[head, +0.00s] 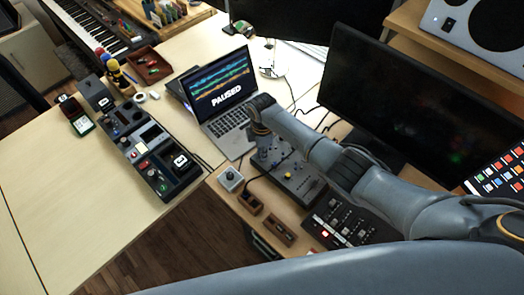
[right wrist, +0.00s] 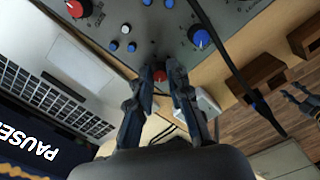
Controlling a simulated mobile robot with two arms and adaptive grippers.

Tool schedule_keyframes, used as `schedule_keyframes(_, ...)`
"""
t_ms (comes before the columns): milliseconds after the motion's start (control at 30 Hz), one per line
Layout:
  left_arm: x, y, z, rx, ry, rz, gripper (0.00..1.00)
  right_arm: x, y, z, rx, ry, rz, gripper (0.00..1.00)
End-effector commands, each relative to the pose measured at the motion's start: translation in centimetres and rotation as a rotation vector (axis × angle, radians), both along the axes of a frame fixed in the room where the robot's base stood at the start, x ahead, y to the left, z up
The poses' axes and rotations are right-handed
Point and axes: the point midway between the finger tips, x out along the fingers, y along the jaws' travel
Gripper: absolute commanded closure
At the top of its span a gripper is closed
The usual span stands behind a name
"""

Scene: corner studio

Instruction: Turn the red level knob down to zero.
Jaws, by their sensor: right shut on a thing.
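The grey control panel (head: 300,182) lies on the wooden desk right of the laptop. My right gripper (head: 262,156) points down at its left end, and the arm hides part of the panel. In the right wrist view, the red knob (right wrist: 160,76) shows between the two fingertips of my right gripper (right wrist: 160,70), which are shut on it. Its pointer mark cannot be made out. Another red knob (right wrist: 75,9) and several blue knobs, one large (right wrist: 201,38), are on the panel.
The open laptop (head: 228,100) reads PAUSED. A small white box with a knob (head: 230,179) and a wooden block (head: 278,232) stand close by. A black mixer (head: 348,222) is at the right, and a large monitor (head: 410,105) behind. A dark cable crosses near the gripper.

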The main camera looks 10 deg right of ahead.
Motion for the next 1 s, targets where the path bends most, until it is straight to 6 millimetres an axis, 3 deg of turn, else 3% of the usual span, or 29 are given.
schedule_keyframes(300, 0.00, -0.02, -0.19, 0.000, 0.000, 0.000, 0.60, -0.02, 0.00, -0.02, -0.001, 0.000, 0.103, 1.00)
schedule_keyframes(800, 0.00, -0.04, -0.19, 0.000, 0.000, 0.000, 0.60, -0.01, 0.01, -0.01, 0.000, 0.000, 0.118, 1.00)
schedule_keyframes(833, 0.00, -0.04, -0.19, 0.000, 0.000, 0.000, 0.60, -0.01, 0.01, -0.01, 0.000, 0.000, 0.118, 0.76)
schedule_keyframes(900, 0.00, -0.04, -0.19, 0.000, 0.000, 0.000, 0.60, -0.01, 0.01, -0.01, 0.000, 0.000, 0.118, 0.62)
schedule_keyframes(1000, 0.00, -0.04, -0.19, -0.001, 0.000, 0.000, 0.60, -0.01, 0.01, -0.01, 0.000, 0.000, 0.117, 0.59)
